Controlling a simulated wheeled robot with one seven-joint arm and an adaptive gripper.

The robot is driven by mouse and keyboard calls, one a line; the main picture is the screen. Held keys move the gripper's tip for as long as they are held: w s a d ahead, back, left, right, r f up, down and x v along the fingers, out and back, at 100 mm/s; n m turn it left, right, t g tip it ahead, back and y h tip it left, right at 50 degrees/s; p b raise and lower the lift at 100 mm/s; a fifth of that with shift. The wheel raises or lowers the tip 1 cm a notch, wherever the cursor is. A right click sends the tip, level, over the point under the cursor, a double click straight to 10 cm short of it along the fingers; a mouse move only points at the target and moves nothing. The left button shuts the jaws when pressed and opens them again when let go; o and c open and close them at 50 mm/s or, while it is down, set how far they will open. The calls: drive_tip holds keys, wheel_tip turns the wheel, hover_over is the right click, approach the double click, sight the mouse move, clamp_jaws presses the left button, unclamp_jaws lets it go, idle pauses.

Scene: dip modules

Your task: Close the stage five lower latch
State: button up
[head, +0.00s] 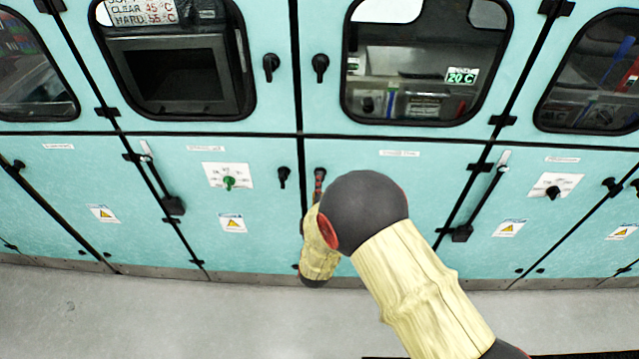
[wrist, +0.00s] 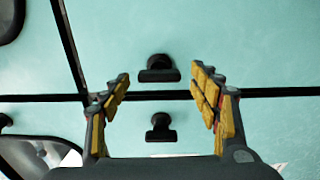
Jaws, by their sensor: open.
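My gripper (wrist: 160,85) is open and empty in the wrist view, its yellow-padded fingers spread to either side. A black latch knob (wrist: 158,70) shows in the gap between the fingertips, on one side of a dark door seam. Another black latch (wrist: 160,127) shows on the other side of that seam, lower in the picture. In the head view my gripper is mostly hidden behind my arm, close to the lower doors. A lower latch (head: 284,176) is visible just left of it. I cannot read which stage each door belongs to.
Turquoise cabinet doors fill the wall. Two upper latches, left (head: 271,67) and right (head: 320,68), flank the middle seam. Long handles (head: 160,180) and (head: 482,200) stand out from the lower doors. The grey floor (head: 150,310) in front looks clear.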

drive_tip(key=s, duration=0.9)
drive_tip(key=shift+a, duration=0.15)
